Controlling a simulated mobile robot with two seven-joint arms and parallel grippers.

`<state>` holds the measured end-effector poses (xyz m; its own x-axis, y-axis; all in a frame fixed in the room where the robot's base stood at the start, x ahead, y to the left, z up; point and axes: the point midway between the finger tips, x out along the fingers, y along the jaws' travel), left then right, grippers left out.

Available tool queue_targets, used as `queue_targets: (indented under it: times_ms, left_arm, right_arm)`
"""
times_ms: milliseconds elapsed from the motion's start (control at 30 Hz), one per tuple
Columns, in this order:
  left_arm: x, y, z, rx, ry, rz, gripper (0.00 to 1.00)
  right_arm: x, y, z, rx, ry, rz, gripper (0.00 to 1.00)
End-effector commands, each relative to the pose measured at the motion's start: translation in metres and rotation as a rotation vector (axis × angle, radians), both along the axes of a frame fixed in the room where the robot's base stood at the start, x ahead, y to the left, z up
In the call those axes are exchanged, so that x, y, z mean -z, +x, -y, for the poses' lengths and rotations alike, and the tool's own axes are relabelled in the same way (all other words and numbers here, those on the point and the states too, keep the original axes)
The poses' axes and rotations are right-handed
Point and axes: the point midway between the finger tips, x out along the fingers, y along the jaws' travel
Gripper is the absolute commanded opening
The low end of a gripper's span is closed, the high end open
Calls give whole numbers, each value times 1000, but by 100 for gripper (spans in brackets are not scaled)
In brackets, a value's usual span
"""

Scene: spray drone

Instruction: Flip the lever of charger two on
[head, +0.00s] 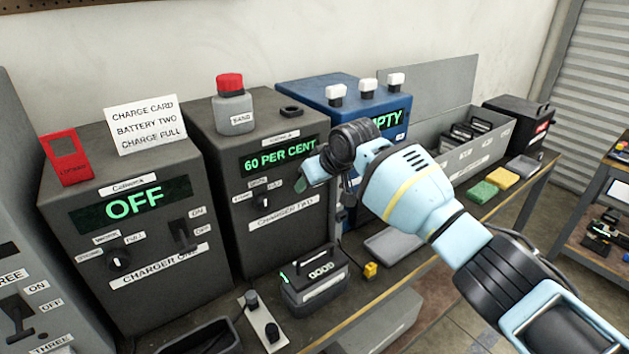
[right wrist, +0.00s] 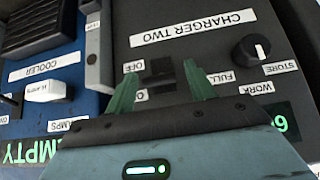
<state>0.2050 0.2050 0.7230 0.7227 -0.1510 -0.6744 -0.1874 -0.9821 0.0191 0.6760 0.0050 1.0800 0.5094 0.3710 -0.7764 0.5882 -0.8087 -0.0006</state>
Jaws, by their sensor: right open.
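Charger two (head: 262,146) is a dark grey box whose green display reads 60 PER CENT. Its lever (right wrist: 160,70) shows in the right wrist view, which is upside down, beside the OFF and ON labels; its dark handle seems to be on the OFF side, though its tilt is hard to make out. My right gripper (head: 308,174) is at the right part of the panel and hides the lever in the head view. In the right wrist view its green fingers (right wrist: 162,88) are open, one on each side of the lever, with no clear grip. My left gripper is not in view.
Charger one (head: 135,205) stands left, display OFF. The blue cooler (head: 345,105) stands close on the right. Charger two's mode knob (right wrist: 252,52) is beside the lever. A battery (head: 314,283) sits on the bench below. A bottle (head: 232,110) stands on top of charger two.

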Motion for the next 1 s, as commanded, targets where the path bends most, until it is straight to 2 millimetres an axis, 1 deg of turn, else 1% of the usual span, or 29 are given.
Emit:
queue_targets:
  times_ms: [133, 267, 600, 733, 1000]
  left_arm:
    - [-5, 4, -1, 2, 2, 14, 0]
    - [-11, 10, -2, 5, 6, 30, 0]
    - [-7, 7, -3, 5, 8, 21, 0]
    - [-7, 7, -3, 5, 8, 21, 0]
    - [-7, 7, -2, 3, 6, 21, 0]
  right_arm:
    - [-11, -5, 4, 0, 1, 3, 55]
    - [-28, -15, 11, 0, 1, 8, 55]
    - [-54, -35, 26, -1, 0, 1, 55]
    - [-59, -39, 28, 0, -1, -1, 55]
    - [-60, -40, 29, 1, 0, -1, 55]
